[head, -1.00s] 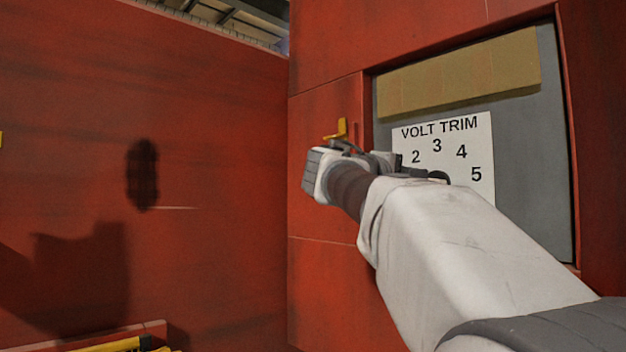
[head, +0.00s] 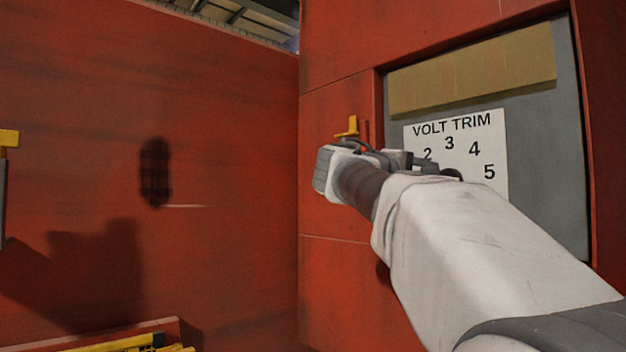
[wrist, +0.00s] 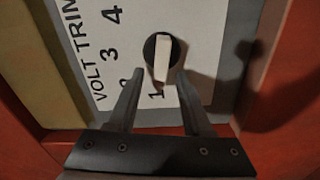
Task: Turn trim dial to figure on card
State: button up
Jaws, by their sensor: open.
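The trim dial, a white bar knob (wrist: 163,58) on a dark round base, sits on the white VOLT TRIM plate (wrist: 110,20). The bar's near end points toward the figure 1. My gripper (wrist: 160,75) is open, with its fingertips on either side of the bar's near end. I see no clear contact. In the head view, the plate (head: 461,134) shows the figures 2 to 5, and my arm hides most of the dial. My gripper (head: 436,168) is partly hidden there by my wrist. I cannot make out a separate card with a figure.
The plate is on a grey panel (head: 547,160) recessed in a red cabinet (head: 335,270), under a blank tan strip (head: 470,75). A yellow handle (head: 348,127) sticks out left of the recess. A red wall (head: 220,130) stands at left, with yellow items (head: 130,343) low down.

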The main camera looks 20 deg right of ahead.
jog(key=b+v, duration=0.1)
jog(key=v, duration=1.6)
jog(key=shift+b, duration=0.35)
jog(key=shift+s+a+f, duration=0.1)
